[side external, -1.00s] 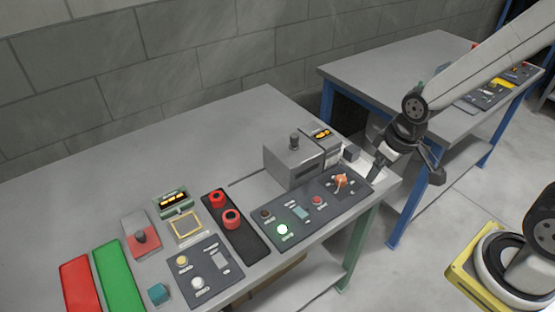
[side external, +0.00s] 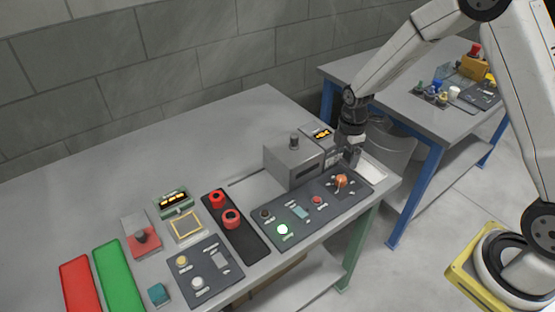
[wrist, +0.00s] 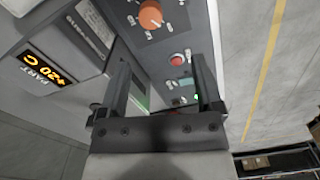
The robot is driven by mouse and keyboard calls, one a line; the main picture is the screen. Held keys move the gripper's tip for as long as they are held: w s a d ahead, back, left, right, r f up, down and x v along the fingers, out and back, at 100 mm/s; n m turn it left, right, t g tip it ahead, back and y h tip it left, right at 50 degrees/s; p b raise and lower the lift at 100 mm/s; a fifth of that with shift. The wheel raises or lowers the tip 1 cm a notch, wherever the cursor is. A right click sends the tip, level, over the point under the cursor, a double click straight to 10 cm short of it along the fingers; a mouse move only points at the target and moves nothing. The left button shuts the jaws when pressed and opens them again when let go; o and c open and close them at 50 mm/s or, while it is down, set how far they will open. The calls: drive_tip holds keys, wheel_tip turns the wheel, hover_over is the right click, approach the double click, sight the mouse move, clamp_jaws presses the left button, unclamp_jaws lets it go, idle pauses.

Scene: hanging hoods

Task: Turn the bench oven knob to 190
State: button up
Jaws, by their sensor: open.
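An orange knob (side external: 341,180) stands on the right end of a dark control panel (side external: 330,209), with white dial marks around it. The knob also shows at the top of the wrist view (wrist: 150,14); its setting is too small to read. My gripper (side external: 348,158) hangs just behind the knob, beside the display unit, and is apart from the knob. In the wrist view my gripper's two fingers (wrist: 160,65) are spread with nothing between them. A grey box (side external: 292,165), apparently the oven, stands behind the panel. The display (wrist: 47,70) reads PART +20 C.
A red button (side external: 317,200) and a lit green button (side external: 283,230) share the panel. A second table (side external: 400,75) stands behind.

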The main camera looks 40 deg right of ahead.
sight(342, 178)
drive_tip(key=shift+w+d+f+n, duration=0.25)
drive_tip(key=shift+w+f+n, duration=0.1)
drive_tip(key=shift+f+n, duration=0.25)
drive_tip(key=shift+w+d+f+n, duration=0.25)
drive_tip(key=shift+w+f+n, duration=0.1)
drive_tip(key=shift+f+n, duration=0.2)
drive_tip(key=shift+f, duration=0.1)
drive_tip(key=shift+s+f, duration=0.2)
drive_tip(key=shift+f, duration=3.6)
clamp_jaws()
